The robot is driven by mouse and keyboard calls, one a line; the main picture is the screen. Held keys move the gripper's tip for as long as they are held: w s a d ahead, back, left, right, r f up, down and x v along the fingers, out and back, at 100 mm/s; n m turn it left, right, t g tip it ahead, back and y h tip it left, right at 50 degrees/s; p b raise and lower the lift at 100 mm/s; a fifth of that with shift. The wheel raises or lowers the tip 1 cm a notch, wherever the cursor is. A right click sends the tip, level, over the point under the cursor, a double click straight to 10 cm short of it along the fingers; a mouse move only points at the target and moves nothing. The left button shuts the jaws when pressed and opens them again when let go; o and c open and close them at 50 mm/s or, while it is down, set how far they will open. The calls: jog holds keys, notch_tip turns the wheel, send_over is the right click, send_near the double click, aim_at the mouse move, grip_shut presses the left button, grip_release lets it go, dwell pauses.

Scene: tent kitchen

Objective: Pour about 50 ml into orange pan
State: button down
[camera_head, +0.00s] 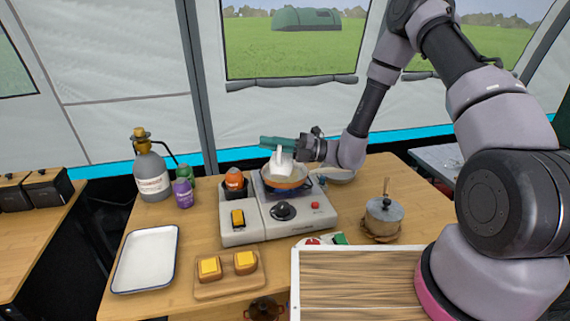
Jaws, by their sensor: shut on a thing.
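An orange pan (285,183) sits on the burner of the camp stove (268,218), its inside partly hidden. My gripper (303,148) is above the pan, coming from the right. It is shut on a teal container (276,141) that lies about level over the pan. A white shape (281,163) hangs below it and reaches down to the pan. I cannot tell whether it is part of the container or liquid. The liquid level in the pan cannot be read.
A red-orange canister (234,180) stands left of the burner. A grey bottle (151,172) and a purple-green bottle (183,188) stand further left. A white tray (146,262), a board with toast (227,282), a lidded pot (383,215) and a wooden-topped box (355,285) surround the stove.

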jog(key=shift+w+r+m, duration=0.3)
jog(key=shift+w+m, duration=0.1)
jog(key=shift+m, duration=0.3)
jog(key=shift+w+d+f+m+t, duration=0.15)
jog(key=shift+w+m+t, duration=0.2)
jog(key=shift+m, duration=0.3)
jog(key=shift+w+f+m+t, duration=0.15)
jog(key=shift+w+m, duration=0.3)
jog(key=shift+m, duration=0.25)
jog(key=shift+w+d+f+m+t, duration=0.1)
jog(key=shift+w+f+m+t, duration=0.1)
jog(key=shift+w+m, duration=0.35)
dwell(1.1)
jog(key=shift+s+a+r+n, duration=0.1)
jog(key=shift+s+r+n, duration=0.05)
jog(key=shift+s+n, duration=0.2)
jog(key=s+n, duration=0.1)
jog(key=n, duration=0.1)
jog(key=s+n+g, duration=0.1)
jog(key=n, duration=0.1)
jog(key=s+n, duration=0.1)
jog(key=n, duration=0.1)
jog(key=shift+s+a+f+g, duration=0.2)
jog(key=shift+s+g, duration=0.2)
